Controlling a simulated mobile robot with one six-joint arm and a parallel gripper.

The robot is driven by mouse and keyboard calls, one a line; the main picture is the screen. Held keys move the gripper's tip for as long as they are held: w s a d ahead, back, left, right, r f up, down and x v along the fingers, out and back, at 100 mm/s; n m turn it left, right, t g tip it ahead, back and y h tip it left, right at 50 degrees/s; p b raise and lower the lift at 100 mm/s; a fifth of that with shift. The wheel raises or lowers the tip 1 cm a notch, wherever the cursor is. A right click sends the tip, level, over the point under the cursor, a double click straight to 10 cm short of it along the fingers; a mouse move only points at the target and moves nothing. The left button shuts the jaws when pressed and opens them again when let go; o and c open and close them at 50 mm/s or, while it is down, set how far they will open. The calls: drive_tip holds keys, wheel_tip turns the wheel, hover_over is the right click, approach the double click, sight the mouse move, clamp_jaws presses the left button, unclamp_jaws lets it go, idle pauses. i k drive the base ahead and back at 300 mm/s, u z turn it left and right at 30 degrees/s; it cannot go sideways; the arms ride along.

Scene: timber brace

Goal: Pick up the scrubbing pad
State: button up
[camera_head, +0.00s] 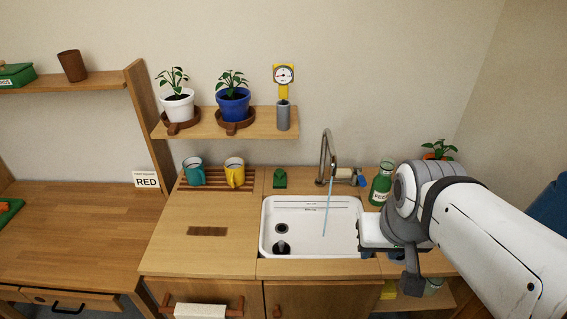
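No thing in view is clearly the scrubbing pad. A small green item (279,179) stands on the counter behind the sink's left half; I cannot tell whether it is the pad. A small white and blue item (350,176) lies right of the tap, also too small to make out. My gripper (372,240) is at the sink's right edge, left of and apart from nothing I can clearly see in its fingers. My own arm hides part of the counter there, and I cannot tell whether the fingers are open or shut.
Water runs from the tap (327,157) into the white sink (264,236), which holds a dark round item (282,247). A green bottle (381,185) stands close to my arm. Two mugs, teal (193,172) and yellow (235,173), stand left. The counter (180,255) left of the sink is mostly clear.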

sight(279, 176)
drive_tip(key=u, duration=0.2)
drive_tip(key=k, duration=0.15)
drive_tip(key=z, duration=2.55)
drive_tip(key=k, duration=1.4)
drive_tip(key=u, duration=2.05)
drive_tip(key=i, duration=1)
